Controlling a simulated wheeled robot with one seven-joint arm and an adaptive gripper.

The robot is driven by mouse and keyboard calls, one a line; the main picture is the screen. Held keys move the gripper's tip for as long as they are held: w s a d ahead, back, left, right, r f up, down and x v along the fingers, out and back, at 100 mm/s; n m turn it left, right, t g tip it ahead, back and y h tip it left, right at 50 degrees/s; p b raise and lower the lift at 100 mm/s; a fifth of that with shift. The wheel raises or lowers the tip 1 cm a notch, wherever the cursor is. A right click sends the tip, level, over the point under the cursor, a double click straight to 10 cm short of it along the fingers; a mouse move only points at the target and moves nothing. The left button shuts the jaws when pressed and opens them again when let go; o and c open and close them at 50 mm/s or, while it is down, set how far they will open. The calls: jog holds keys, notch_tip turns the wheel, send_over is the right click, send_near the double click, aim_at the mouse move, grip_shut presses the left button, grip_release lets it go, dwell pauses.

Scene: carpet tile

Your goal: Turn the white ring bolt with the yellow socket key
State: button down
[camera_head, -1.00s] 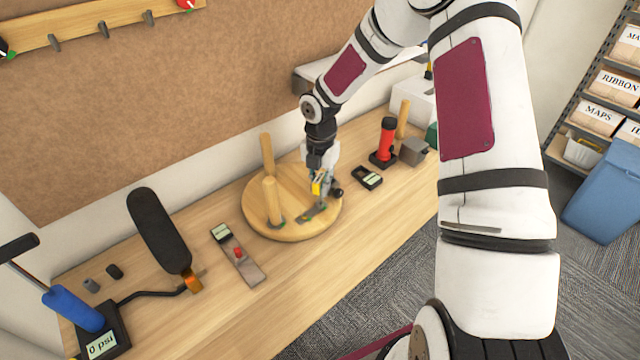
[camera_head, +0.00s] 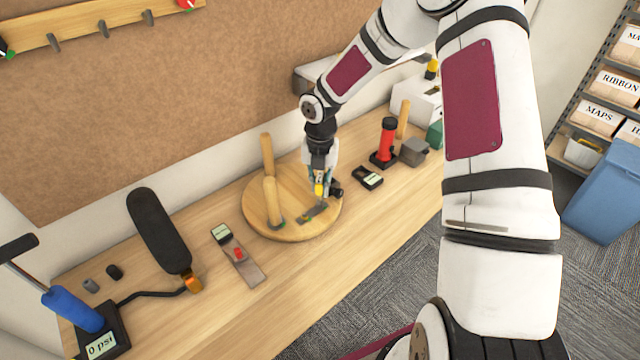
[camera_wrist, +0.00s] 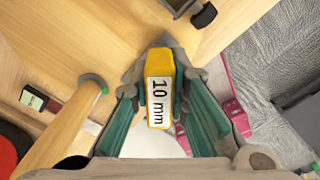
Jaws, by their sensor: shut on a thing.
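My gripper (camera_head: 322,184) points down over the round wooden board (camera_head: 295,232) on the bench. It is shut on the yellow socket key (camera_head: 319,190). In the wrist view the key (camera_wrist: 159,88) sits between the two fingers, with a white label reading "10 mm" facing the camera. The key's lower end is hidden. I cannot make out the white ring bolt in either view, nor whether the key touches it. A flat grey piece (camera_head: 312,212) lies on the board just below the gripper.
A black device (camera_head: 367,177) and a red torch-like object (camera_head: 387,142) are to the right. A metal strip with a display (camera_head: 243,262) lies left. The bench front is clear.

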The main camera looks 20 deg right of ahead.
aim_at(320, 177)
jog(key=shift+r+p, duration=0.55)
jog(key=shift+r, duration=1.7)
jog(key=shift+r+m, duration=0.7)
